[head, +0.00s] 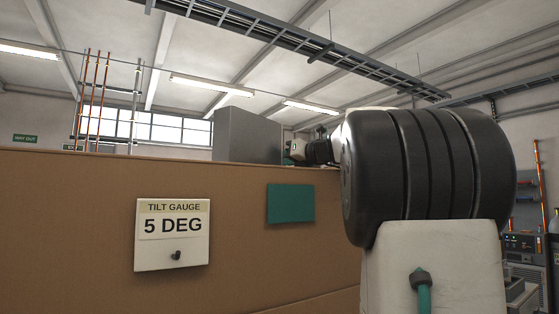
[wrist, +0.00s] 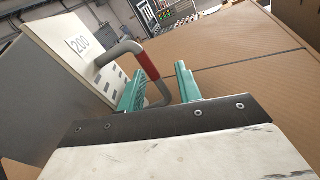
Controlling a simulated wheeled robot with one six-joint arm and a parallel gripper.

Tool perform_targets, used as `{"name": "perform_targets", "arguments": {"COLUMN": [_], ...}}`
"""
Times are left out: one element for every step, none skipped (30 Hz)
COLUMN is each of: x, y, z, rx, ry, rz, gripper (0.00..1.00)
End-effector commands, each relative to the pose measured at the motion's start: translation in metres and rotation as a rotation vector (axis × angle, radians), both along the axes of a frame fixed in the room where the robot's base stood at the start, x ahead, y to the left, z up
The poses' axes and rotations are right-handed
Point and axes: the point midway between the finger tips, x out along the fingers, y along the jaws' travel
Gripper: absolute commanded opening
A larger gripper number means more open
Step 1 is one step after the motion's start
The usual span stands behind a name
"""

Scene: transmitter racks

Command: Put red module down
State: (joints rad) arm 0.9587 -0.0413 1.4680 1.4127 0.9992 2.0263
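A grey module (head: 248,135) stands on top of a large cardboard box (head: 80,225) in the head view. In the wrist view the module (wrist: 52,90) has a pale front marked 200 and a grey bar handle (wrist: 128,50) with a red band. My gripper (wrist: 160,70) has two teal fingers spread apart. The handle's lower part lies between them, with a clear gap to the right finger. In the head view my gripper (head: 296,150) is at the module's right side, small and partly hidden behind my arm. The module's underside is hidden.
The box front carries a tilt gauge sign (head: 172,234) reading 5 DEG and a teal patch (head: 290,203). The cardboard top (wrist: 235,50) is bare to the right in the wrist view. Equipment racks (head: 525,250) stand at the far right.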

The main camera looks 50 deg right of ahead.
Motion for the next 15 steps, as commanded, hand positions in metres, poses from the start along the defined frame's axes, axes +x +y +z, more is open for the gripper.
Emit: {"name": "perform_targets", "arguments": {"x": [0.002, 0.003, 0.0, -0.007, -0.013, -0.022, -0.029, -0.036, -0.046, -0.053, -0.06, -0.068, -0.075, -0.08, -0.088], "y": [-0.003, -0.004, -0.004, -0.004, -0.005, -0.004, -0.005, -0.005, -0.005, -0.004, -0.004, -0.004, -0.003, -0.003, -0.003], "z": [-0.01, -0.006, -0.002, -0.002, -0.001, 0.0, 0.001, 0.001, 0.003, 0.003, 0.004, 0.005, 0.006, 0.006, 0.007], "rx": [0.014, 0.015, 0.014, 0.015, 0.015, 0.013, 0.013, 0.012, 0.011, 0.01, 0.011, 0.01, 0.01, 0.01, 0.01], "ry": [0.021, 0.02, 0.02, 0.02, 0.018, 0.017, 0.017, 0.016, 0.015, 0.015, 0.013, 0.012, 0.012, 0.011, 0.011], "rz": [0.004, 0.004, 0.002, 0.001, -0.001, -0.003, -0.004, -0.004, -0.004, -0.004, -0.003, -0.003, -0.002, -0.002, -0.001], "gripper": [0.35, 0.35, 0.35, 0.35, 0.35, 0.35, 0.35, 0.35, 0.35, 0.35, 0.35, 0.35, 0.35, 0.35, 0.35]}}
